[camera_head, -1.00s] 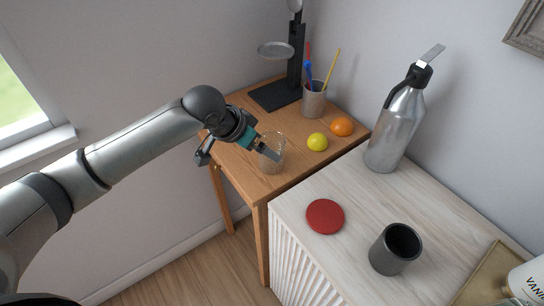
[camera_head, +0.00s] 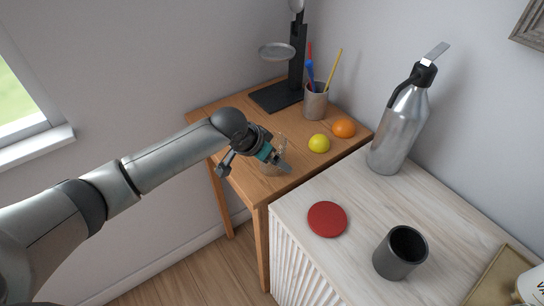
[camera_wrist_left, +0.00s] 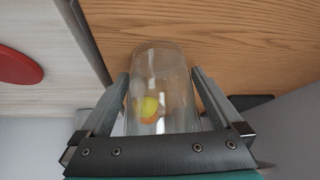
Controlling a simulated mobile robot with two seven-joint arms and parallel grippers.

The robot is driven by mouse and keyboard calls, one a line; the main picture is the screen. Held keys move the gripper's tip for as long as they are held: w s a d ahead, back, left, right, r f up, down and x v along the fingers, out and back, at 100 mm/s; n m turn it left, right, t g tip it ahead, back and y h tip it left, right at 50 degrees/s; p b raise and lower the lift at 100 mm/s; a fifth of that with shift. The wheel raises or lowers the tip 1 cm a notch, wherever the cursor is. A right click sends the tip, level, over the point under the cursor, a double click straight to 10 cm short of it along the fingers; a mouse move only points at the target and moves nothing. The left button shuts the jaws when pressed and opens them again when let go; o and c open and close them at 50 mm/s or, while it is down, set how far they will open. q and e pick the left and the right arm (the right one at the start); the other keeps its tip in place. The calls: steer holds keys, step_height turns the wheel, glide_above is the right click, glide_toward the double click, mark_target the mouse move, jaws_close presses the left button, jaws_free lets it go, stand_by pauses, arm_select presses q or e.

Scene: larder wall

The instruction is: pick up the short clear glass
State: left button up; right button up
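The short clear glass (camera_head: 268,170) stands on the wooden side table, partly hidden behind my left gripper in the head view. It also shows in the left wrist view (camera_wrist_left: 160,80), between the two fingers. My left gripper (camera_head: 277,162) is open, with one finger on each side of the glass. In the wrist view, a narrow gap seems to show between the glass and each finger. A yellow and an orange shape show through the glass. My right gripper is in neither view.
A lemon (camera_head: 319,144) and an orange (camera_head: 343,128) lie near the glass on the wooden table (camera_head: 225,112). A pen cup (camera_head: 315,103) and a black stand (camera_head: 276,97) are behind. The white cabinet holds a steel bottle (camera_head: 397,130), red disc (camera_head: 327,219) and dark cup (camera_head: 398,253).

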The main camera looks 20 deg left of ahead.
arm_select(q)
steer(key=c, duration=1.4)
steer(key=shift+o, duration=0.2)
steer(key=shift+r, duration=0.1)
